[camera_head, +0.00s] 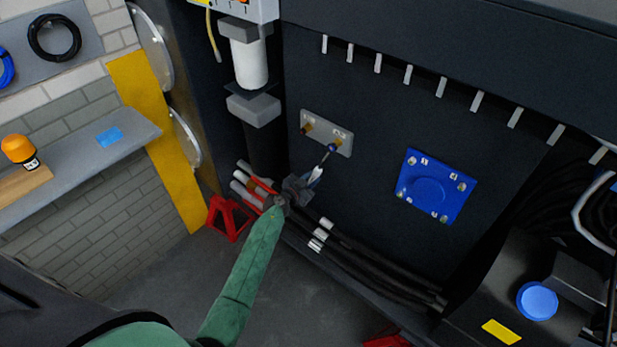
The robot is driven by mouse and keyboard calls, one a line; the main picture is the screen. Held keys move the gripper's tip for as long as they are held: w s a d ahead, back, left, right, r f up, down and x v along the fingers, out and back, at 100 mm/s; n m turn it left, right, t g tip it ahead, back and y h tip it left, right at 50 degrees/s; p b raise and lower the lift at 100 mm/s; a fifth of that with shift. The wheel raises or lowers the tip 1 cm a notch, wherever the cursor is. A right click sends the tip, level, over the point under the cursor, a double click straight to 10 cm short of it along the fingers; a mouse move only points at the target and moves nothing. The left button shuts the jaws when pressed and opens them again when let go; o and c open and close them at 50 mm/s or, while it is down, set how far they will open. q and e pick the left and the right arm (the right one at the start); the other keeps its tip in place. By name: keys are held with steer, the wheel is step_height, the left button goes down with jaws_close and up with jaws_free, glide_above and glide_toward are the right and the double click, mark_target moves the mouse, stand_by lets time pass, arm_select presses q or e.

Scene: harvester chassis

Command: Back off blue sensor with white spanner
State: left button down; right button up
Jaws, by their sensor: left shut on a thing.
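A small grey plate (318,124) with two labelled, brass-coloured fittings is mounted on the dark chassis wall. The small dark-blue sensor (331,149) shows at the right-hand fitting, just below it. My left gripper (299,188) is shut on the white spanner (316,174), whose pale shaft points up and right toward the blue sensor. The spanner's far end is at or very near the sensor; I cannot tell whether it touches. The gripper's fingers hide the spanner's lower part. My right gripper is out of view.
Black cables (365,266) with white bands run below the gripper. A blue square flange (434,187) is on the wall to the right. A white cylinder (249,62) hangs at upper left. A red stand (228,217) is on the floor. A shelf (102,147) is at left.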

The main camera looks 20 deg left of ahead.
arm_select(q)
steer(key=shift+d, duration=0.15)
steer(key=shift+s+d+f+n, duration=0.15)
steer(key=shift+s+d+n, duration=0.15)
steer(key=shift+d+n, duration=0.4)
steer(key=shift+s+d+f+n, duration=0.1)
steer(key=shift+s+d+n, duration=0.15)
steer(key=shift+d+n, duration=0.45)
steer(key=shift+d, duration=0.15)
steer(key=d+n, duration=0.1)
steer(key=s+d+h, duration=0.1)
steer(key=d, duration=0.1)
steer(key=shift+s+d+n, duration=0.1)
steer(key=shift+d+n, duration=0.05)
steer(key=shift+n, duration=0.25)
steer(key=shift+r, duration=0.1)
steer(key=shift+s+d+r+n+g+h, duration=0.1)
steer(key=shift+s+d+r+n+h, duration=0.1)
steer(key=shift+d+n, duration=0.25)
steer(key=shift+s+d+r+n+g+h, duration=0.15)
steer(key=shift+d+n, duration=0.15)
steer(key=shift+d, duration=0.3)
steer(key=shift+s+d+r+n+g+h, duration=0.1)
steer(key=shift+s+d+r+n, duration=0.1)
steer(key=shift+d+n, duration=0.25)
steer(key=shift+d, duration=0.1)
